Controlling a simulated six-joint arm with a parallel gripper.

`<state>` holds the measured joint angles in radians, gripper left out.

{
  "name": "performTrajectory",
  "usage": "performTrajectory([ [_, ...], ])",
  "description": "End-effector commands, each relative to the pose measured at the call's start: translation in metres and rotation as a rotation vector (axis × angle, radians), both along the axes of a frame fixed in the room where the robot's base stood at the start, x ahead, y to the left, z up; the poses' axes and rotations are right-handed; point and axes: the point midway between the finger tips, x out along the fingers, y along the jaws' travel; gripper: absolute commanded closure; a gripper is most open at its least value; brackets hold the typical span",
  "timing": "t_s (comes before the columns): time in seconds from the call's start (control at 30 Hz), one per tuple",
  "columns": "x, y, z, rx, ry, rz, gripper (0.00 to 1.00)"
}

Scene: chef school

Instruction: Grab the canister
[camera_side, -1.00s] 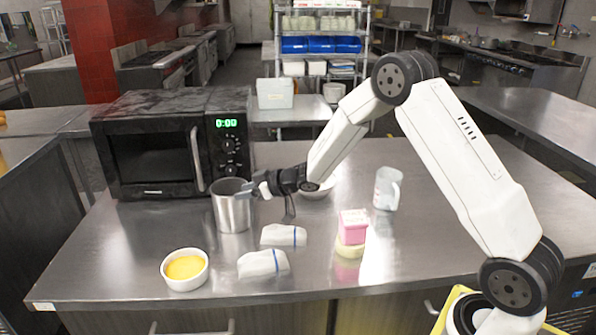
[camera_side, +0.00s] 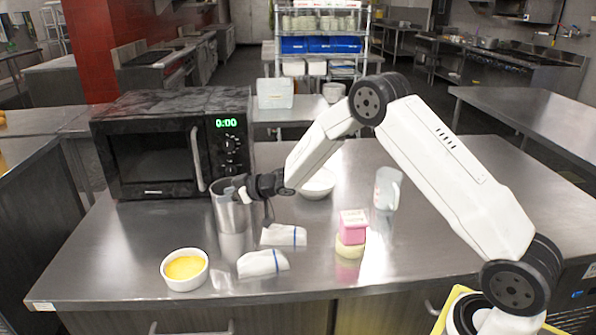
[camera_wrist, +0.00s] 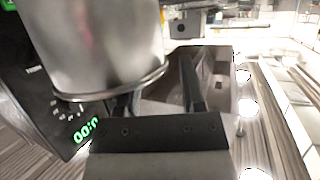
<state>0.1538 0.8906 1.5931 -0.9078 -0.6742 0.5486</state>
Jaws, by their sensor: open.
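The canister is a plain metal cylinder (camera_side: 230,214) right in front of the microwave's right side in the side view. My gripper (camera_side: 243,189) is at its upper right side, close to the rim. In the wrist view the canister (camera_wrist: 97,45) fills the upper left and covers the end of the left finger. My gripper (camera_wrist: 157,82) is open there, with the right finger in plain view and apart from the canister. I cannot tell whether the left finger touches the canister.
The black microwave (camera_side: 150,155) stands behind. Two white cloth-like items (camera_side: 263,263), a yellow-filled bowl (camera_side: 184,268), a pink block on a pale round base (camera_side: 352,228), a white bowl (camera_side: 318,185) and a clear jug (camera_side: 386,188) stand around. The counter's front right is clear.

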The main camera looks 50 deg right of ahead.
Motion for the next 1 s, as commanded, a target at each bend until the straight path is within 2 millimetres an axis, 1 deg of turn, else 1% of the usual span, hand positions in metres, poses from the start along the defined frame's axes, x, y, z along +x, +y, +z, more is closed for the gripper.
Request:
performTrajectory([
  [0.07,0.0054,0.003,-0.0025,0.0,-0.001,0.001,0.5],
  [0.2,0.0099,0.0047,-0.0043,0.0,-0.001,0.0,0.5],
  [0.7,0.0102,0.0046,-0.0045,0.0,0.0,0.0,0.5],
  [0.73,0.0102,0.0046,-0.0045,0.0,0.0,0.0,0.53],
  [0.77,0.0102,0.0046,-0.0045,0.0,0.0,0.0,0.62],
  [0.8,0.0102,0.0046,-0.0045,0.0,0.0,0.0,0.75],
  [0.87,0.0102,0.0046,-0.0045,0.0,0.0,0.0,0.94],
  [0.9,0.0101,0.0047,-0.0046,0.0,0.0,0.0,1.0],
  [1.0,0.0099,0.0046,-0.0052,0.0,0.001,0.0,1.0],
])
